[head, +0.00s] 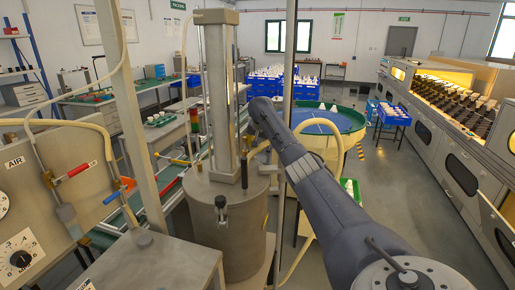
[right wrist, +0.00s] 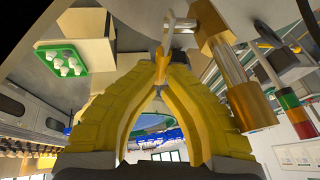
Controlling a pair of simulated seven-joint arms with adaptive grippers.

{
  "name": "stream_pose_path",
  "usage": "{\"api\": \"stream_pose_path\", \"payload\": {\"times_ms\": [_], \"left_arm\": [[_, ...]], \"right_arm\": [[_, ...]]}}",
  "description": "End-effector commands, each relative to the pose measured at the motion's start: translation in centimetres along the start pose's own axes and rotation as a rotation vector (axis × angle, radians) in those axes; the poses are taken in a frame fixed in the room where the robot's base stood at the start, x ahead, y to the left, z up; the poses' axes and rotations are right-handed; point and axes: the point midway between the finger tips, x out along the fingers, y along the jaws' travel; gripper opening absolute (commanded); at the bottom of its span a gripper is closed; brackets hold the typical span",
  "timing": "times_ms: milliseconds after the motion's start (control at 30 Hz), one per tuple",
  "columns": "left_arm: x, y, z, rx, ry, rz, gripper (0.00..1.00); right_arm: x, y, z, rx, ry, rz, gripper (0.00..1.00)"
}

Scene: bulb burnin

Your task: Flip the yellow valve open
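The right arm reaches in from the lower right in the head view, toward the back of the steel vessel (head: 225,215). My right gripper (right wrist: 162,62) shows in the right wrist view with its yellow fingers bowed and their tips close together. A narrow yellow-orange piece, which looks like the lever of the yellow valve (right wrist: 162,70), sits between the tips, joined to a pale stem. In the head view a small yellow-tan part (head: 258,149) shows beside the vessel's column; I cannot tell whether it is finger or hose. My left gripper is not in view.
A steel column (head: 221,95) rises from the vessel. A grey panel with red (head: 78,171) and blue-red (head: 115,194) handles and hoses stands at the left. A brass-ended cylinder (right wrist: 250,105) is close right of the fingers in the right wrist view.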

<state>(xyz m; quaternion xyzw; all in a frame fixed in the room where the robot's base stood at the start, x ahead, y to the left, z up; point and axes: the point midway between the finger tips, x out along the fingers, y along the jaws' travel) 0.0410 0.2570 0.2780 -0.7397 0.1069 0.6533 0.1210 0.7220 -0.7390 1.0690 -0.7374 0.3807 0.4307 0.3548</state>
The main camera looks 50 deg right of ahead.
Motion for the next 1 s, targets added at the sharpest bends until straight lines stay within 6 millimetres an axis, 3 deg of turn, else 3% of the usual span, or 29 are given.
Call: {"api": "stream_pose_path", "payload": {"times_ms": [233, 300, 500, 800, 1000], "left_arm": [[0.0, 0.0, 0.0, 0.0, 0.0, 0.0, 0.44], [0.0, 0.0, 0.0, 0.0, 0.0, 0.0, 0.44], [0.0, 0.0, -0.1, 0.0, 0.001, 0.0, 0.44], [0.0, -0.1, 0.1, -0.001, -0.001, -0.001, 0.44], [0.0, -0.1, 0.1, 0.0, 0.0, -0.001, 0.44]], "right_arm": [[0.5, -0.1, 0.6, -0.005, -0.01, 0.004, 0.0], [0.6, -0.1, 0.6, -0.005, -0.01, 0.004, 0.13], [0.3, -0.1, 0.3, -0.003, -0.006, 0.002, 0.36], [0.0, -0.1, 0.2, -0.002, -0.003, 0.001, 0.37], [-1.8, -0.1, 0.1, -0.002, -0.003, -0.001, 0.37]]}}
